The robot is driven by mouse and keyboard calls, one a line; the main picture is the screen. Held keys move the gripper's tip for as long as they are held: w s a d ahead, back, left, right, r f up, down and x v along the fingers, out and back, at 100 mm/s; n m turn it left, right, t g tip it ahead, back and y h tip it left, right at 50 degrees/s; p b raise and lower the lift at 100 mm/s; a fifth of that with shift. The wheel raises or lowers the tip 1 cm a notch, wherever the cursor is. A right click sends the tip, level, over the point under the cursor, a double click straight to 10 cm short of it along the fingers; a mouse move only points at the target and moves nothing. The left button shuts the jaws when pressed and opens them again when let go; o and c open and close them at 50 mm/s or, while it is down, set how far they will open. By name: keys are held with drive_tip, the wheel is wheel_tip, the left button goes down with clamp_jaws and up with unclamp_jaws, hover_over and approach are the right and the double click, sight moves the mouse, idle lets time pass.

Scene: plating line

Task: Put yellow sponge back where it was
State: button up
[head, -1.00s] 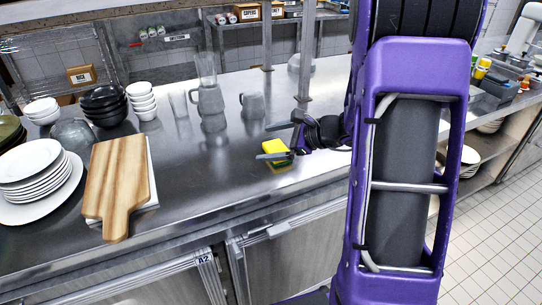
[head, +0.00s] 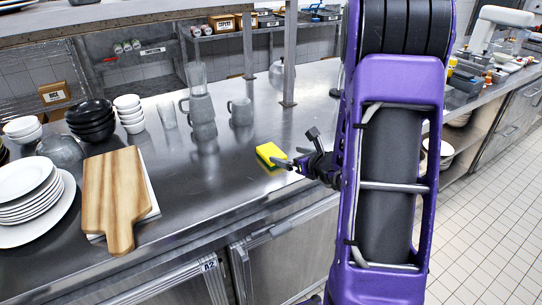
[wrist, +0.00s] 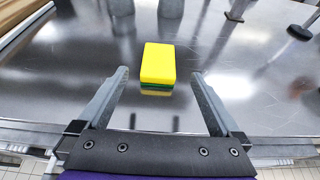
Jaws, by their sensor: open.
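The yellow sponge (head: 270,154) with a green underside rests on the steel counter (head: 225,182). In the wrist view the sponge (wrist: 158,64) lies flat ahead of my gripper (wrist: 158,95), centred between the two open fingers and a little beyond their tips. My gripper (head: 298,150) is open and empty, just right of the sponge in the head view. No contact between finger and sponge shows in the wrist view.
A wooden cutting board (head: 114,195) and stacked white plates (head: 28,195) stand at the left. Black bowls (head: 91,118), white cups and grey mugs (head: 240,112) stand behind. A steel post (head: 290,60) rises behind the sponge. The counter around the sponge is clear.

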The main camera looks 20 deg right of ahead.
sight(272, 152)
drive_tip(key=x, duration=0.6)
drive_tip(key=shift+f+x, duration=0.25)
drive_tip(key=shift+x, duration=1.05)
drive_tip(key=shift+f+x, duration=0.25)
drive_tip(key=shift+x, duration=1.05)
drive_tip(key=shift+s+r, duration=0.1)
drive_tip(key=shift+s, duration=0.1)
drive_tip(key=c, duration=1.4)
